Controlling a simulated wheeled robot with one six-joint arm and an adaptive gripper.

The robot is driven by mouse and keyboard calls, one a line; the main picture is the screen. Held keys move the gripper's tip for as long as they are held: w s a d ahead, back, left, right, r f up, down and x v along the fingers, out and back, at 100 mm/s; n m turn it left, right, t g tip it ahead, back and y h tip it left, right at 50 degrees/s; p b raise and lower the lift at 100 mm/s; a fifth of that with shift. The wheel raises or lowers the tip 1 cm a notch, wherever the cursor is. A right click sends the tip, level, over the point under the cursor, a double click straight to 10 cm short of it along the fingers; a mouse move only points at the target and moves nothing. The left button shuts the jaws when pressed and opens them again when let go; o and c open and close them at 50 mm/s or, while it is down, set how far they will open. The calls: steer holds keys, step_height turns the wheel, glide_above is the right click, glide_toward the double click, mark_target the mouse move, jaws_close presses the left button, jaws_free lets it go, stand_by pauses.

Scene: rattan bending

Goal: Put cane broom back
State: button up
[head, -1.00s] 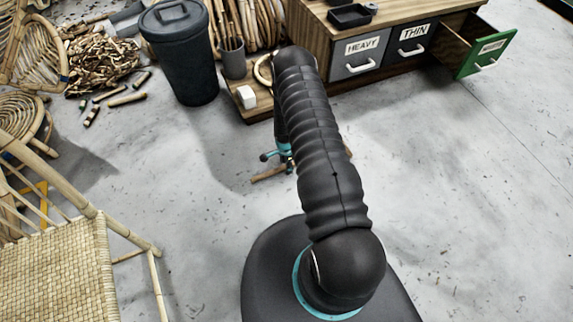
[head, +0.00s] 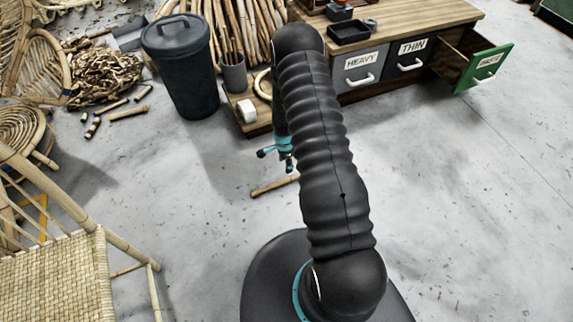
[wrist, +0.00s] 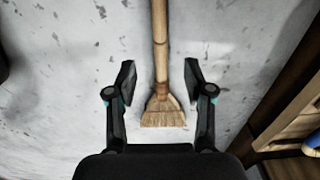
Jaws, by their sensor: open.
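The cane broom (wrist: 161,105) lies on the concrete floor in the wrist view, its handle running to the top edge and its bristles toward my gripper. My gripper (wrist: 160,78) is open, with one finger on each side of the broom and a gap on both sides. In the head view, part of the broom handle (head: 274,186) shows on the floor below my gripper (head: 288,163). The rest of the broom is hidden behind my arm there.
A wooden bench (head: 425,20) has drawers marked HEAVY and THIN, and a green drawer (head: 484,69) stands open. A dark lidded bin (head: 185,70) stands left of it. A woven chair (head: 55,280) is at lower left. Floor between is clear.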

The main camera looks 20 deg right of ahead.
steer(key=s+a+r+n+t, duration=0.1)
steer(key=a+r+n, duration=0.15)
steer(key=r, duration=0.95)
steer(key=s+a+r+n+t, duration=0.1)
steer(key=r+n, duration=0.2)
steer(key=r, duration=0.9)
steer(key=s+a+r+n+t, duration=0.1)
steer(key=r+n, duration=0.1)
steer(key=r, duration=1)
steer(key=s+a+r+n+t, duration=0.1)
steer(key=s+a+r+n, duration=0.3)
steer(key=s+r, duration=0.7)
steer(key=s+r+n, duration=0.3)
steer(key=s, duration=0.4)
steer(key=s+a+r+n+t, duration=0.1)
steer(key=s+r+n, duration=0.2)
steer(key=s, duration=0.4)
steer(key=shift+a+r+t, duration=0.2)
steer(key=shift+r+t, duration=0.1)
steer(key=shift+r, duration=0.1)
steer(key=shift+c, duration=1)
